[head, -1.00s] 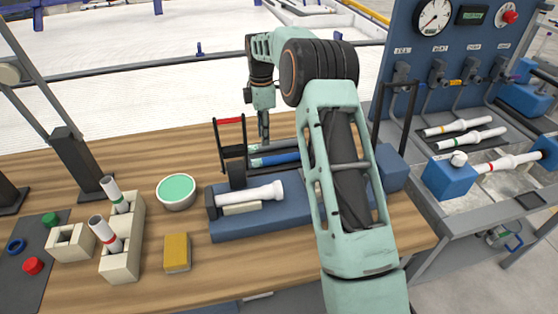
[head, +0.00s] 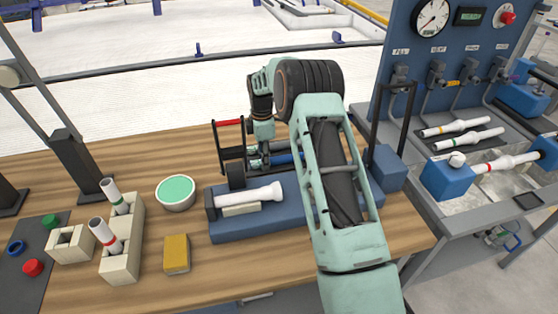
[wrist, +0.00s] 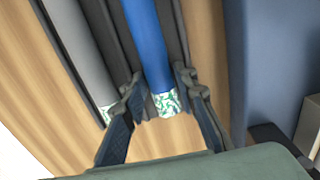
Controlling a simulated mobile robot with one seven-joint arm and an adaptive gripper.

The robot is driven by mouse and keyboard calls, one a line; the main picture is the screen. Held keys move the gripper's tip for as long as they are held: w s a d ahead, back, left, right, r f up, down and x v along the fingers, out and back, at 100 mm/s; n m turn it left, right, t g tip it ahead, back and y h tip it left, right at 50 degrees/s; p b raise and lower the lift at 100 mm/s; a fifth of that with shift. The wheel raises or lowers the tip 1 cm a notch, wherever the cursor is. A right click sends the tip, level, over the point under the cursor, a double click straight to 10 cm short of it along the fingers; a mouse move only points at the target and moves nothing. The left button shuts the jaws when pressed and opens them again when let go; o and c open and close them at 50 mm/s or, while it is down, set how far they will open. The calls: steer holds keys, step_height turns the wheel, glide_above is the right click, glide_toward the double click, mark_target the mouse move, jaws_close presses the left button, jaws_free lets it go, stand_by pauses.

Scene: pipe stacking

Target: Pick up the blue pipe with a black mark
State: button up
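The blue pipe (head: 287,158) lies in a dark rack on the table, partly hidden by my arm in the head view. In the wrist view the blue pipe (wrist: 146,38) ends in a patterned green-and-white band. I cannot make out a black mark. My gripper (wrist: 160,84) is open, its fingertips on either side of the pipe near that band, with small gaps showing. In the head view my gripper (head: 259,159) is low at the pipe's left end. A grey pipe (wrist: 76,40) lies parallel on the left in the wrist view.
A blue fixture (head: 228,229) holding a white pipe (head: 250,194) stands in front of the rack. A red-topped handle frame (head: 229,123) is close to the left. A green-topped bowl (head: 175,192) and yellow block (head: 177,253) are on the table.

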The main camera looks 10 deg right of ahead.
jaws_close()
steer(key=shift+r, duration=0.1)
